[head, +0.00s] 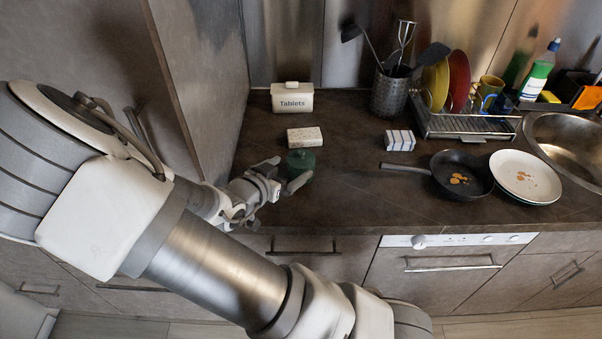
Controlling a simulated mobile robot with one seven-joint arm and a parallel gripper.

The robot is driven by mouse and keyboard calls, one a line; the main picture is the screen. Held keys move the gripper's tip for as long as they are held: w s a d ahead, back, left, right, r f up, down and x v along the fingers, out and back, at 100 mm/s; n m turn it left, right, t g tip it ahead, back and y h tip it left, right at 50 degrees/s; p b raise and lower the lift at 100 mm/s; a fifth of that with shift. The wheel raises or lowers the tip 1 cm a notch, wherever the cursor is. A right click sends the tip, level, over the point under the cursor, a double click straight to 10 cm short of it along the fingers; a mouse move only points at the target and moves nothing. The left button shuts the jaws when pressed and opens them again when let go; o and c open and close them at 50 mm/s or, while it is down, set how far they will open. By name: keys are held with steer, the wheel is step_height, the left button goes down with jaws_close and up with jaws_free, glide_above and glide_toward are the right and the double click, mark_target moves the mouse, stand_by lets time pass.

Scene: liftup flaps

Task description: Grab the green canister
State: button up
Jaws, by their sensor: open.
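The green canister (301,162) is a small dark green lidded pot standing on the dark brown counter (345,205), left of the middle. My gripper (286,174) is open, with one finger behind and left of the canister and the other in front of it. The canister's lower part is partly hidden by the near finger. I cannot tell whether the fingers touch it or whether it sits fully between them.
A speckled block (304,138) lies just behind the canister, and a white Tablets box (292,98) stands further back. A striped box (400,140), a black pan (461,175) and a white plate (525,177) are to the right. A tall cabinet side (205,80) bounds the left.

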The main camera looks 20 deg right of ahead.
mark_target(297, 162)
steer(key=b+x, duration=0.1)
steer(key=x, duration=0.5)
steer(key=shift+w+d+b, duration=0.2)
steer(key=shift+b, duration=0.1)
steer(key=c, duration=1.1)
steer(key=shift+r, duration=0.1)
